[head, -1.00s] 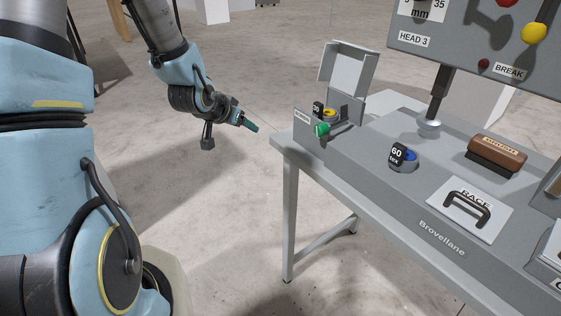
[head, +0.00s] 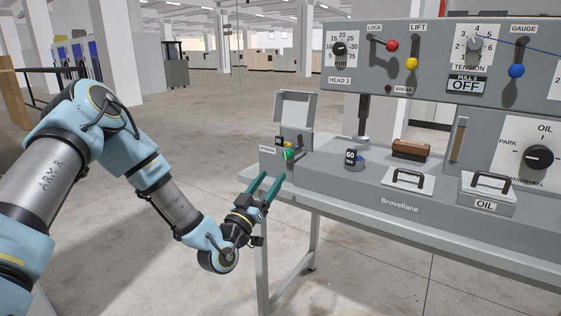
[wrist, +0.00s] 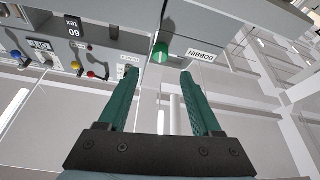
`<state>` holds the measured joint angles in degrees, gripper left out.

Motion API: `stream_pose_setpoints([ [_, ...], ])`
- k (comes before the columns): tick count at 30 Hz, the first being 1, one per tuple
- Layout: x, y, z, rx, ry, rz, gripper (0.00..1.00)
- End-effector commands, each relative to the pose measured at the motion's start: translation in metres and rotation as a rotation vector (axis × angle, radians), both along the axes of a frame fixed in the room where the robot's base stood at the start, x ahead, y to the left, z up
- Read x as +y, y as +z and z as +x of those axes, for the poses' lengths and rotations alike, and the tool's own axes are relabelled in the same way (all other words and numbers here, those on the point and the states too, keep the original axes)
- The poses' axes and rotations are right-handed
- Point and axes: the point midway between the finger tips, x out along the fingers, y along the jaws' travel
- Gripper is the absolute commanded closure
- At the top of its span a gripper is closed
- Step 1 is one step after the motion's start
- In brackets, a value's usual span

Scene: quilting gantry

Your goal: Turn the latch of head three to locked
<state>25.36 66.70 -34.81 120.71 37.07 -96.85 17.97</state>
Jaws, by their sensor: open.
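The head three panel (head: 355,85) stands at the upper right in the head view, labelled HEAD 3. It carries a LOCK lever with a red ball (head: 391,45). Below it, at the left end of the grey machine bed, a green knob (head: 288,154) sits by a label that reads BOBBIN in the wrist view. The green knob (wrist: 160,52) shows there just beyond and between the fingertips. I cannot read which way it is turned. My gripper (head: 271,177) is open and empty, with its two green fingers pointing at the bed's left end, apart from the knob.
A raised grey lid (head: 295,108) stands behind the green knob. The floor left of the table is clear.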

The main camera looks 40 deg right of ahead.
Motion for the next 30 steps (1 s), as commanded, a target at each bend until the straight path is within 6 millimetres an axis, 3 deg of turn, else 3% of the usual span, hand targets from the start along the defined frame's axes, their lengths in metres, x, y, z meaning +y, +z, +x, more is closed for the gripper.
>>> stream_pose_setpoints([
  [6, -0.037, 0.02, 0.013, -0.001, 0.001, -0.001, 0.34],
  [13, -0.065, 0.03, 0.023, 0.001, 0.001, 0.001, 0.34],
  [26, -0.074, 0.032, 0.026, 0.001, 0.0, 0.003, 0.34],
  [30, -0.074, 0.032, 0.026, 0.001, 0.0, 0.003, 0.49],
])
